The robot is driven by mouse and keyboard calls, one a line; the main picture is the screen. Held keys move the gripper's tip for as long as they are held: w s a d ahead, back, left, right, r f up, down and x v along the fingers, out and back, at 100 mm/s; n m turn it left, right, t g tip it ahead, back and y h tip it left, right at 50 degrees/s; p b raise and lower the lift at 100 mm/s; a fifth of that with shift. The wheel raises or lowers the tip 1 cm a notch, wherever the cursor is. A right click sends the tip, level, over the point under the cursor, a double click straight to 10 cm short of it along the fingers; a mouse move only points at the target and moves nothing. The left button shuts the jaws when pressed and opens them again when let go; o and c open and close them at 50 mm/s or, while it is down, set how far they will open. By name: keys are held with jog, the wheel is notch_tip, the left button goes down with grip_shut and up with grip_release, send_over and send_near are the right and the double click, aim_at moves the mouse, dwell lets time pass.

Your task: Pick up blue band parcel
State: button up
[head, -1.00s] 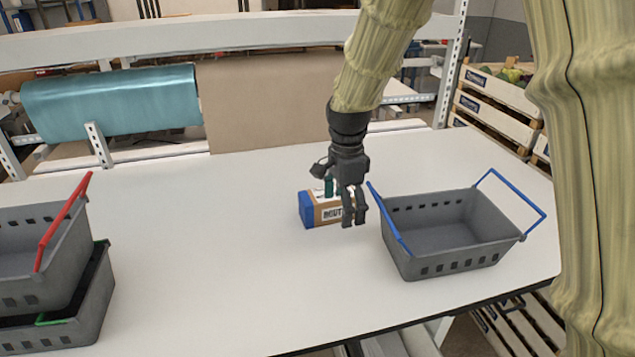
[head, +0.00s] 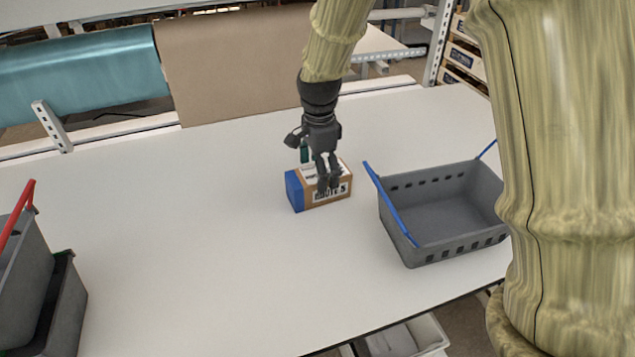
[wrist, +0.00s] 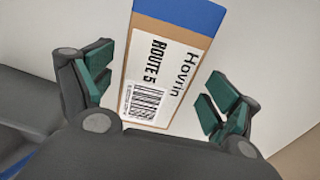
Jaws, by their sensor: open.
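The blue band parcel (head: 296,190) is a brown cardboard box with a blue end and a white label, lying on the white table. My gripper (head: 329,183) is over the parcel in the head view and partly hides it. In the wrist view, the parcel (wrist: 178,16) lies between the two spread green-padded fingers of my gripper (wrist: 160,92). The label reads "Hovrin" and "ROUTE 5" with a barcode. The gripper is open and a gap shows beside each finger. I cannot tell how high the fingertips are above the table.
An empty grey basket (head: 440,256) with blue handles stands right of the parcel. Stacked grey baskets (head: 62,310), the upper with a red handle, stand at the left. A teal roll (head: 85,75) and brown paper (head: 235,70) are behind the table. The table left of the parcel is clear.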

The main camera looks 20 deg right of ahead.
jog(key=shift+s+f, duration=0.15)
jog(key=shift+f, duration=0.15)
jog(key=shift+f+p, duration=0.95)
jog(key=shift+f, duration=1.4)
jog(key=shift+a, duration=0.1)
jog(key=c, duration=1.3)
